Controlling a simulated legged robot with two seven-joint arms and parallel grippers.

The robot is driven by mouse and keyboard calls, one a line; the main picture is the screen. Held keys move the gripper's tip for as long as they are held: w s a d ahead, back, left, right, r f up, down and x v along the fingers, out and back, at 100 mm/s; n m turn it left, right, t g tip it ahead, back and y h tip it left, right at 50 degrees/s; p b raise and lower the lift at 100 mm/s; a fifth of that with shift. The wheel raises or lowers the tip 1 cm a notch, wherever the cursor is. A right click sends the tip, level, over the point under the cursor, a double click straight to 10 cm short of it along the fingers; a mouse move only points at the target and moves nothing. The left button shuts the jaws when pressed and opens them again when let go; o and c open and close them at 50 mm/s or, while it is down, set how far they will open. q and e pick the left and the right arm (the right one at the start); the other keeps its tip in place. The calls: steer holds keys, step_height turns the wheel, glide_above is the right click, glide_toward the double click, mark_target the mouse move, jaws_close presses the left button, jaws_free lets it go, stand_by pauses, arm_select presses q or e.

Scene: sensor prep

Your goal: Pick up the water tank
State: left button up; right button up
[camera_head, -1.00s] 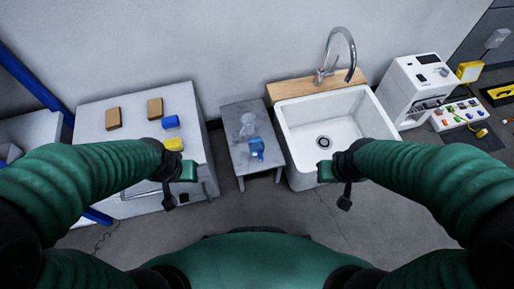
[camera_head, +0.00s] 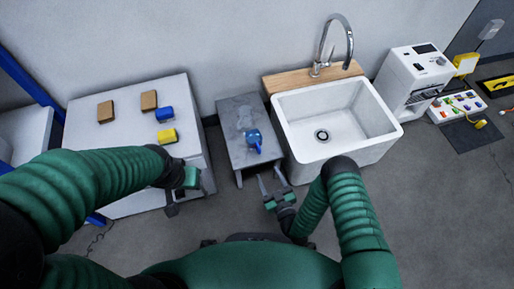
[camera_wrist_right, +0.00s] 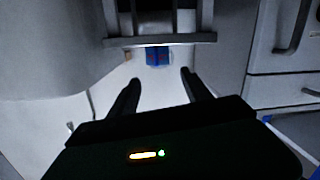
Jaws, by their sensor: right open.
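A small blue and clear vessel, which looks like the water tank (camera_head: 254,137), sits on the small grey table (camera_head: 236,107) between the white cabinet and the sink. My right gripper (camera_head: 271,183) is open and empty, low in front of the table's front edge and apart from the vessel. In the right wrist view its two fingers (camera_wrist_right: 160,90) are spread with nothing between them. A blue patch (camera_wrist_right: 158,56) shows beyond them below a grey bar; I cannot tell what it is. My left gripper (camera_head: 183,185) is by the cabinet's front; its jaw opening is unclear.
A white sink (camera_head: 372,118) with a tap (camera_head: 350,45) stands right of the table. A white machine (camera_head: 412,75) is farther right.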

steer(key=shift+m+t, duration=0.5)
steer(key=shift+t, duration=0.3)
steer(key=b+x, duration=0.3)
steer(key=x, duration=0.1)
steer(key=f+b+x, duration=0.1)
steer(key=b+x, duration=0.2)
steer(key=x, duration=0.1)
steer(key=b+x, duration=0.4)
steer(key=x, duration=0.1)
steer(key=shift+s+a+f, duration=0.2)
steer(key=shift+a+f, duration=0.15)
steer(key=shift+w+a+r, duration=0.1)
steer(key=shift+w+r, duration=0.05)
steer(key=shift+r, duration=0.1)
jaws_close()
